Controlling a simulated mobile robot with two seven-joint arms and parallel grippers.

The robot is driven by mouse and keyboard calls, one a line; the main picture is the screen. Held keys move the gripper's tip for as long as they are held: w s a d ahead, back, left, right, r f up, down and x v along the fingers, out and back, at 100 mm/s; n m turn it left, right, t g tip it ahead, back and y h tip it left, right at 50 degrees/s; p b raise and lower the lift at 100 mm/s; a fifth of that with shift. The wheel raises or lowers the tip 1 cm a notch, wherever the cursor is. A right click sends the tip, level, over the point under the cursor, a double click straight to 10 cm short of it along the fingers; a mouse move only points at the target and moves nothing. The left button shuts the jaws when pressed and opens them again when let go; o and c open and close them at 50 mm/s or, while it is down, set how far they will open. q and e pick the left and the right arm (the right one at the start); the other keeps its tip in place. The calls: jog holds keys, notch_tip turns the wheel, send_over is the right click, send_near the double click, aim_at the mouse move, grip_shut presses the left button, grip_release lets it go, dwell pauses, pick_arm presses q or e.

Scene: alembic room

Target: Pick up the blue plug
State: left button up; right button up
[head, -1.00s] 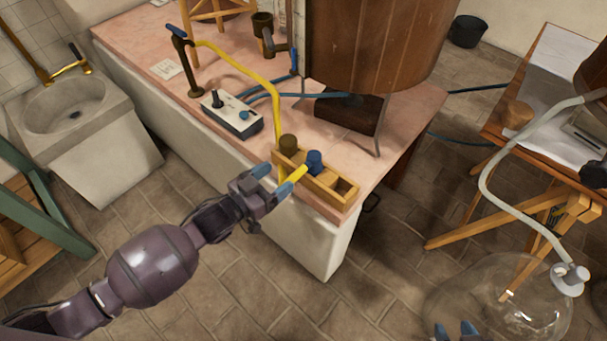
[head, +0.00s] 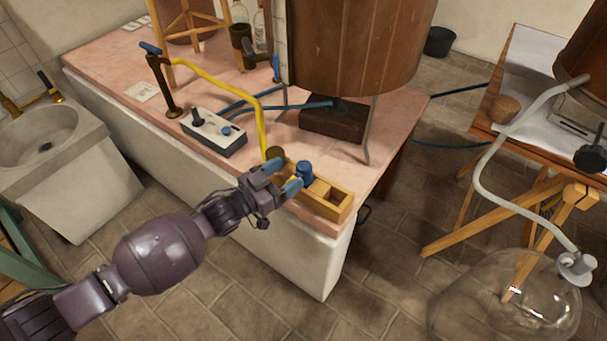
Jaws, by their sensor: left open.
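The blue plug (head: 304,170) stands upright in a small wooden box (head: 336,207) with compartments, at the front edge of the pink-topped bench. My left gripper (head: 282,175) is open, with its blue-tipped fingers just left of the plug. One fingertip overlaps the box and looks close to the plug; I cannot tell whether it touches. A brown plug (head: 275,155) sits at the box's left end, partly hidden behind the fingers. My right gripper is out of view.
A yellow hose (head: 262,118) runs down behind the box. A control box (head: 213,131) with a knob stands left on the bench (head: 110,70). A large wooden vat (head: 360,45) stands behind. A glass flask (head: 500,305) is at lower right.

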aim_at(298, 170)
pick_arm(q)
jog(key=d, duration=0.1)
jog(key=w+d+b, duration=0.1)
jog(key=d, duration=0.1)
jog(key=shift+w+d+f, duration=0.2)
jog(key=shift+w+d, duration=0.15)
jog(key=shift+w, duration=0.05)
jog(key=shift+w+d, duration=0.25)
jog(key=shift+w+d+r, duration=0.15)
jog(key=shift+w+r, duration=0.05)
jog(key=c, duration=1)
jog(key=shift+c, duration=0.2)
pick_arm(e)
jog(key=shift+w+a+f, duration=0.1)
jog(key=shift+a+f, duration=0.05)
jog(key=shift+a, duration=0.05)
pick_arm(q)
jog(key=shift+r, duration=0.1)
